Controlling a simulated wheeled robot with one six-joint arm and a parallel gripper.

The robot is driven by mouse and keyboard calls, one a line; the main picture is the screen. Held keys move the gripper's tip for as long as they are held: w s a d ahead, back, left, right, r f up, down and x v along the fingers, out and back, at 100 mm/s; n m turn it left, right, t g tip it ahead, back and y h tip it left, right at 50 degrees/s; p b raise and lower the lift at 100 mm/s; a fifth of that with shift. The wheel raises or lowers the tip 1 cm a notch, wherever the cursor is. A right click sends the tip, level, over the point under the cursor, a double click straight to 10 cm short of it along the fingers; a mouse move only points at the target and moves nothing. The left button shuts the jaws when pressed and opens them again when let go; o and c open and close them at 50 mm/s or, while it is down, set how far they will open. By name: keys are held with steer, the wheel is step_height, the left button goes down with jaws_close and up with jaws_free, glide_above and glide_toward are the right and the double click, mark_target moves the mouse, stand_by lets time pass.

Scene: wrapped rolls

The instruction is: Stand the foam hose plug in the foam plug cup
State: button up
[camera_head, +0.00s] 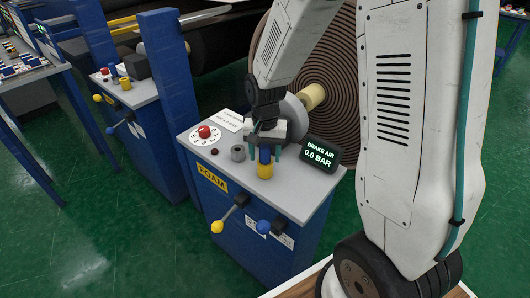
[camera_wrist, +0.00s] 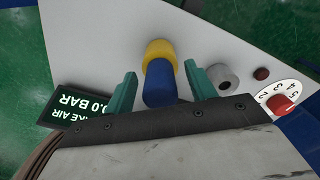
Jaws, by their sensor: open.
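A blue plug (camera_head: 265,154) stands upright in a yellow, cup-like cylinder (camera_head: 265,171) on the grey top of the blue cabinet. In the wrist view the blue plug (camera_wrist: 160,85) rises from the yellow cylinder (camera_wrist: 159,48); I cannot tell how deep it sits. My gripper (camera_head: 264,153) is open, with one teal finger on each side of the blue plug. In the wrist view a gap shows between the plug and each finger of my gripper (camera_wrist: 161,70). The plug's top is partly hidden by my gripper's body.
A grey cylinder with a dark opening (camera_head: 238,153) stands left of the plug. A red knob on a numbered dial (camera_head: 204,132) lies beyond it, and a brake air display (camera_head: 322,154) stands to the right. Yellow-ball and blue-ball levers (camera_head: 217,226) stick out in front. A large coiled roll (camera_head: 335,85) stands behind.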

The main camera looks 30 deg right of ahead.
step_height(320, 180, up, 8)
steer(key=shift+f, duration=0.1)
stand_by(0.4)
steer(key=shift+s, duration=0.1)
steer(key=s+a+r+n, duration=0.1)
steer(key=s+r+n, duration=0.2)
steer(key=s+r, duration=0.3)
steer(key=s+a+r+n, duration=0.1)
steer(key=s+r+n, duration=0.3)
steer(key=s, duration=1.3)
step_height(320, 180, up, 2)
steer(key=shift+r+t, duration=0.1)
steer(key=shift+t, duration=0.2)
steer(key=shift+s+a+r+t, duration=0.1)
steer(key=shift+s+r+t, duration=0.2)
steer(key=shift+r+t, duration=0.15)
steer(key=shift+c, duration=0.4)
